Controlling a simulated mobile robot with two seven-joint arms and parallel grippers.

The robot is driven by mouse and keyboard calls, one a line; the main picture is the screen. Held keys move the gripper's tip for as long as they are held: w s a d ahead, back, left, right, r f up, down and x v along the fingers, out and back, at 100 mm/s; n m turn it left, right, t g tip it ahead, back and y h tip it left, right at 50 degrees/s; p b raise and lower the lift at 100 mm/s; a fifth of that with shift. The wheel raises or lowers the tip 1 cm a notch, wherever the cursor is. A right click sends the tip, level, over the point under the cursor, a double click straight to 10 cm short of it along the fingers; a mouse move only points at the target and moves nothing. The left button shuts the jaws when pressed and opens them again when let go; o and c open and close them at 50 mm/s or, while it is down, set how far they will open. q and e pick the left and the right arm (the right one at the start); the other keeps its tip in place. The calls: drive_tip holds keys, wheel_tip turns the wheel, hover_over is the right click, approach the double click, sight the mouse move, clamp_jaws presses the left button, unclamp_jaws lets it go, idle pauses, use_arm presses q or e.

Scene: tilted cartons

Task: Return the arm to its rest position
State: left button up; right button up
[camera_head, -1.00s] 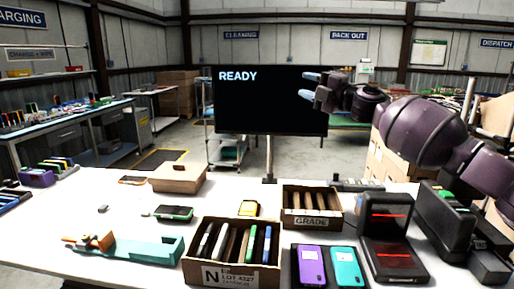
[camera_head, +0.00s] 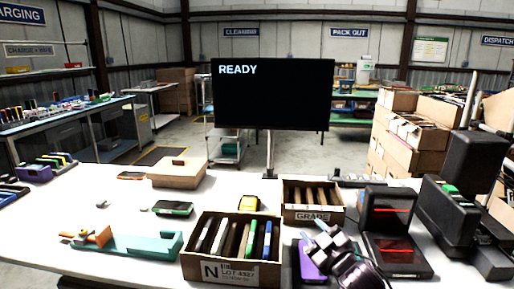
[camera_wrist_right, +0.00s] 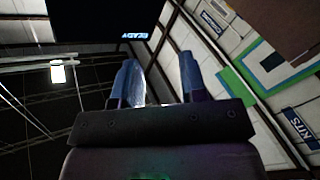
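My right arm comes in from the bottom of the head view, with its dark purple wrist low at the right of centre. My right gripper (camera_head: 314,231) is over the front of the table, in front of the purple phone (camera_head: 310,265) and partly covering it. In the right wrist view its two blue fingers (camera_wrist_right: 159,62) stand apart with nothing between them, pointing up toward the black screen and the ceiling. The teal phone is no longer visible behind the wrist. My left gripper is not in view.
An open carton of phones marked N (camera_head: 191,262) stands left of the right gripper. The GRADE carton (camera_head: 310,215) is just behind it. A black device with red lines (camera_head: 424,268) stands close on the right. A teal holder (camera_head: 150,245) lies further left. The screen (camera_head: 275,100) stands behind.

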drive_tip(key=s+d+f+m+g+h+b, duration=0.1)
drive_tip(key=s+d+f+m+g+h, duration=0.2)
drive_tip(key=s+f, duration=1.1)
drive_tip(key=s+d+f+m+g+h, duration=0.3)
drive_tip(key=s+d+f+m, duration=0.4)
drive_tip(key=s+d+f, duration=0.3)
drive_tip(key=s+f+h, duration=0.1)
drive_tip(key=s+f, duration=0.3)
drive_tip(key=s, duration=0.5)
drive_tip(key=shift+s+b, duration=0.35)
